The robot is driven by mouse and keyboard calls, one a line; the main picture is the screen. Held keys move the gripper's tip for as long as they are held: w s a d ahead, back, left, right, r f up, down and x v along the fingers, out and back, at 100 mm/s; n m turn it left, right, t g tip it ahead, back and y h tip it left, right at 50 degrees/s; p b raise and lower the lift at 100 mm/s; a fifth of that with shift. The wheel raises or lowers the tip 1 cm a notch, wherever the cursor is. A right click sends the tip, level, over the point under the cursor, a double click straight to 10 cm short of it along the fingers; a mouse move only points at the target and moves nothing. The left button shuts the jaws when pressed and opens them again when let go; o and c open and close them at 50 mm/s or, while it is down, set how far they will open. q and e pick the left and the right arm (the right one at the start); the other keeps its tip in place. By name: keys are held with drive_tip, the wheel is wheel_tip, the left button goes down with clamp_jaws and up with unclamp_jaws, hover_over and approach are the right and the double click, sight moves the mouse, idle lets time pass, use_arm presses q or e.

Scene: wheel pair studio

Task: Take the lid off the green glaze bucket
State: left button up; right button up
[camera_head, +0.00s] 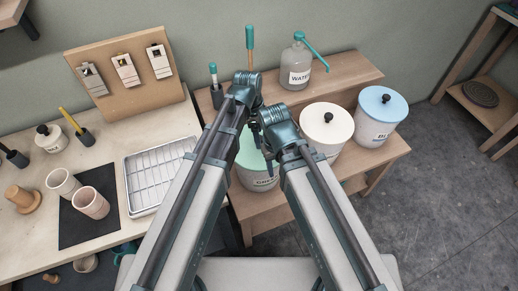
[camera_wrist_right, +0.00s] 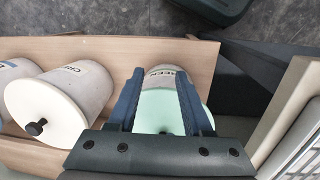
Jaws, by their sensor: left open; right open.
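The green glaze bucket (camera_head: 256,180) is a pale grey pot on the low wooden bench, partly hidden behind my two arms. Its mint lid (camera_head: 246,150) is on it. In the right wrist view the lid (camera_wrist_right: 158,110) shows between my right fingers, with the bucket's label (camera_wrist_right: 163,71) beyond. The lid's knob is mostly hidden by my gripper. My right gripper (camera_wrist_right: 160,80) is open above the lid, with nothing held. My left gripper (camera_head: 256,134) is open, pointing down close to the right one over the bucket; its fingertips are small and partly hidden.
A cream-lidded bucket (camera_head: 326,127) and a blue-lidded bucket (camera_head: 382,110) stand right of it on the bench. Left, a worktable holds a metal tray (camera_head: 150,175) and cups (camera_head: 90,203). Floor to the right is clear.

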use_arm(q)
drive_tip(key=shift+f, duration=0.5)
drive_tip(key=shift+r, duration=0.1)
clamp_jaws()
